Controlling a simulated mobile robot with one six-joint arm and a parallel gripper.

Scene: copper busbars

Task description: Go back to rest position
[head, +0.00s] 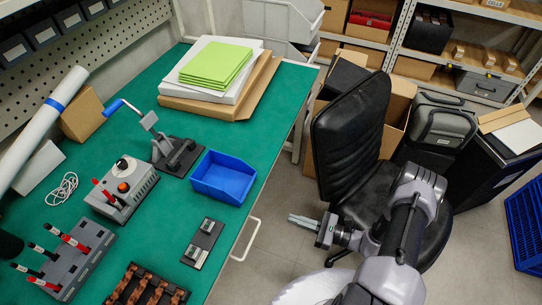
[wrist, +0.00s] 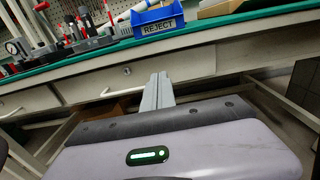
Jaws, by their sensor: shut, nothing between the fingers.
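My gripper (head: 306,221) is off the right edge of the green workbench (head: 259,137), over the floor, in the head view. Its fingers are closed together and hold nothing. In the wrist view my gripper (wrist: 157,78) points toward the bench drawers, with the fingers close together. The copper busbars (head: 146,289) sit in a dark holder at the bottom of the head view, partly cut off by the frame. A blue bin (head: 223,178) stands on the bench near its right edge; in the wrist view it (wrist: 158,20) carries a REJECT label.
A black office chair (head: 350,130) stands close beside my arm. Boxes and shelves (head: 465,65) fill the back right. A toggle press (head: 175,150), a grey device with a knob (head: 123,190) and a small dark fixture (head: 203,243) are on the bench. Floor shows between bench and arm.

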